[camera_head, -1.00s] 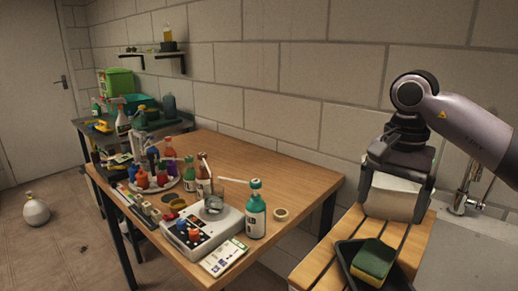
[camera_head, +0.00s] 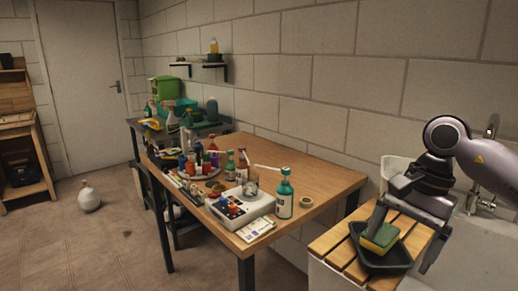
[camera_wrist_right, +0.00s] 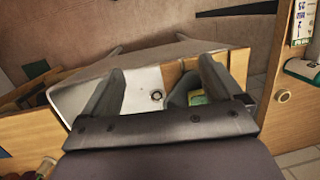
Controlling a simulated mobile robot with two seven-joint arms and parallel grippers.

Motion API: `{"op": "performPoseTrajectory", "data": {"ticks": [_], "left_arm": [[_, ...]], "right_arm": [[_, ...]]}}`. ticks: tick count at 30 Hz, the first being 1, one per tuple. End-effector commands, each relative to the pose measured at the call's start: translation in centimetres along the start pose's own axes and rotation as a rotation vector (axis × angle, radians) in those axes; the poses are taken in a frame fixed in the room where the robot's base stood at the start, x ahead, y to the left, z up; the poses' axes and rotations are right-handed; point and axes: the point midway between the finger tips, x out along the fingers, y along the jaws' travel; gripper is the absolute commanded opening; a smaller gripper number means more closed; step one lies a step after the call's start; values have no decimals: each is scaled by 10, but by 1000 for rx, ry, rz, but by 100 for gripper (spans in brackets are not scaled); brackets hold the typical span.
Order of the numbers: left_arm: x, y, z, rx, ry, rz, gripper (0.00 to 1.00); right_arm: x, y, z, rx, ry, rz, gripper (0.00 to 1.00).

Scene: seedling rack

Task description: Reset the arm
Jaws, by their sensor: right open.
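My right arm comes in from the right in the head view. Its gripper (camera_head: 404,236) points down over a dark tray (camera_head: 392,266) holding a yellow and green sponge (camera_head: 381,238). The fingers are apart, one to each side of the sponge in the picture. I cannot tell whether they touch the tray. In the right wrist view the open fingers (camera_wrist_right: 160,88) show nothing held between them. My left gripper is in no view.
The tray lies on a slatted wooden board (camera_head: 341,252) beside a white sink with a tap (camera_head: 490,127). Open floor lies at the left.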

Motion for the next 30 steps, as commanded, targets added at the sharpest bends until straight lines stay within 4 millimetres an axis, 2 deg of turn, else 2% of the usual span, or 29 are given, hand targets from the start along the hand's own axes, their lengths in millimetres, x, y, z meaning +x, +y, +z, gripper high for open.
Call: {"op": "performPoseTrajectory", "data": {"ticks": [1,7,12,16,19,23,26,30], "left_arm": [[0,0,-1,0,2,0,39],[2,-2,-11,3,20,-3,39],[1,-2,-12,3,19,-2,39],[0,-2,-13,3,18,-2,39],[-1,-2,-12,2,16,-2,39],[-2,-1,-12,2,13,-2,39],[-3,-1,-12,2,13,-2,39],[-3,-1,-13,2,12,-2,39]], "right_arm": [[18,-8,16,10,-79,-24,93],[68,-39,89,130,-453,-137,93],[86,-59,152,337,-845,-192,93],[85,-71,184,549,-1152,-194,93],[80,-79,196,737,-1386,-172,93],[75,-86,194,1014,-1683,-114,93],[78,-89,180,1247,-1902,-47,93],[95,-83,149,1599,-2193,78,93]]}}
